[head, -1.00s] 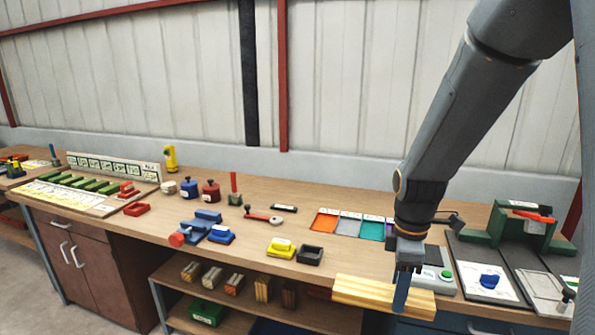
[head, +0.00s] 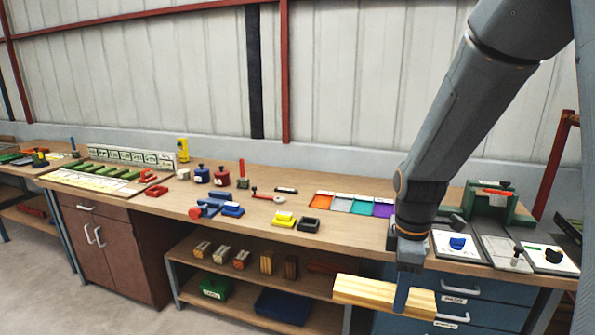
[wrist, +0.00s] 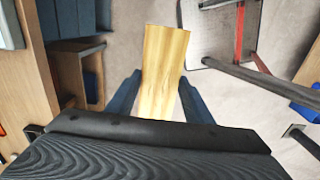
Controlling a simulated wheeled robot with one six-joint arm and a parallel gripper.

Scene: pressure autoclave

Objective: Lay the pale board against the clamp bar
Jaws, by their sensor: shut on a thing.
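The pale board (head: 370,296) is a light yellow, wood-grained block held roughly level in front of the bench, below the height of its top. My gripper (head: 401,296) is shut on it, right of its middle in the head view. In the wrist view the board (wrist: 163,60) stands between the two dark blue fingers of my gripper (wrist: 160,97), with floor behind it. I cannot tell for sure which thing is the clamp bar. A blue block fixture with a red knob (head: 196,213) lies near the bench's front edge, left of centre.
The wooden bench (head: 345,224) carries coloured trays (head: 334,201), a yellow block (head: 283,220) and a dark open box (head: 309,227). A green stand (head: 490,203) and pale plates are at the right. Below are blue drawers (head: 455,297) and a shelf with several wooden blocks.

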